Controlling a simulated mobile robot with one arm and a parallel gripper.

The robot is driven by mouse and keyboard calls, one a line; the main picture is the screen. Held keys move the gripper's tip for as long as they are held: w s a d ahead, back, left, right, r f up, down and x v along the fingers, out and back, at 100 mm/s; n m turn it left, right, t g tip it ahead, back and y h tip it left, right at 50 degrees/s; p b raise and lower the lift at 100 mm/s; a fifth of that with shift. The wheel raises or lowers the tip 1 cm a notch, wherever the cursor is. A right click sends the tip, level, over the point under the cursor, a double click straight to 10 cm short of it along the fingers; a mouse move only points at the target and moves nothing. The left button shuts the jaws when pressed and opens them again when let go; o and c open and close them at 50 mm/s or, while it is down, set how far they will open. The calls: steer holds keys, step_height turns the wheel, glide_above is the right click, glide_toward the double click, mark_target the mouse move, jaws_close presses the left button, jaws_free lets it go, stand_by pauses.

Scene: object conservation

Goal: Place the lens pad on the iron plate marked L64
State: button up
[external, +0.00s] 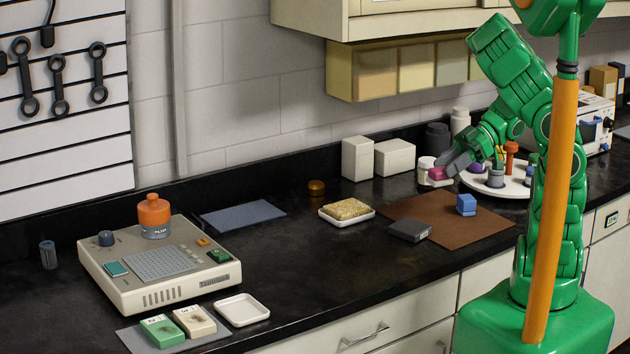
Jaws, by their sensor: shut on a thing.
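My gripper (443,171) is at the right, above the back of the black counter, shut on a small pink pad (436,173). I take this pad to be the lens pad; the jaws cover part of it. A dark grey plate (407,229) lies on the left front edge of the brown mat (455,237), to the left and front of my gripper. It has a small light mark on its front side, too small to read, so I cannot confirm L64. Its top is bare.
A blue block (466,204) sits on the mat. A tan sponge (347,208) lies in a white dish left of the plate. A round white tray (513,187) with several small items and a white jar (425,166) are near my gripper. The middle front counter is clear.

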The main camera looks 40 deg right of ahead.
steer(key=s+a+r+n+g, duration=0.1)
steer(key=s+a+n+g, duration=0.1)
steer(key=s, duration=0.2)
glide_above(410, 230)
steer(key=w+d, duration=0.3)
steer(key=d, duration=0.1)
step_height(410, 230, down, 8)
steer(key=shift+w+f, duration=0.75)
steer(key=shift+f, duration=1.65)
steer(key=shift+f, duration=0.5)
steer(key=o, duration=1)
steer(key=shift+o, duration=0.2)
